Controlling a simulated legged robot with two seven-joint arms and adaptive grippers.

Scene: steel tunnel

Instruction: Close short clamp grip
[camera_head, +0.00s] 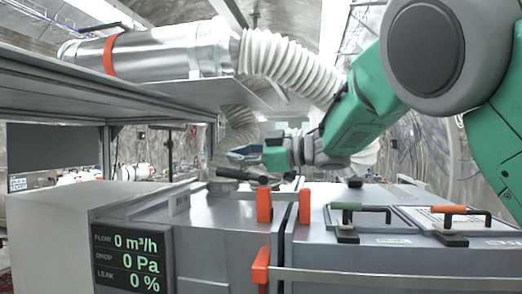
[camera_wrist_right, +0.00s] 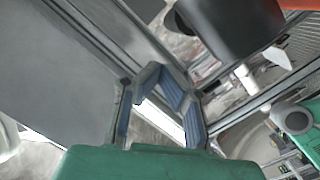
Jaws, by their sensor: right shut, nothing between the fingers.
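My right gripper (camera_head: 240,154) reaches in from the right above the far side of the grey box top. Its blue-padded fingers also show in the wrist view (camera_wrist_right: 150,76); they are shut and empty. A dark lever-like handle (camera_head: 243,174) lies just below the gripper in the head view; I cannot tell whether they touch. Orange clamp parts (camera_head: 264,206) and (camera_head: 304,206) stand upright on either side of the box seam, with another orange block (camera_head: 260,268) lower down. Which part is the short clamp grip is not clear. My left gripper is not in view.
The grey box (camera_head: 225,235) carries a display (camera_head: 131,258) reading 0 m³/h. Lids with a green handle (camera_head: 361,208) and an orange handle (camera_head: 460,211) lie at right. A shelf (camera_head: 60,82) and a ribbed duct (camera_head: 285,62) hang above, close to my arm.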

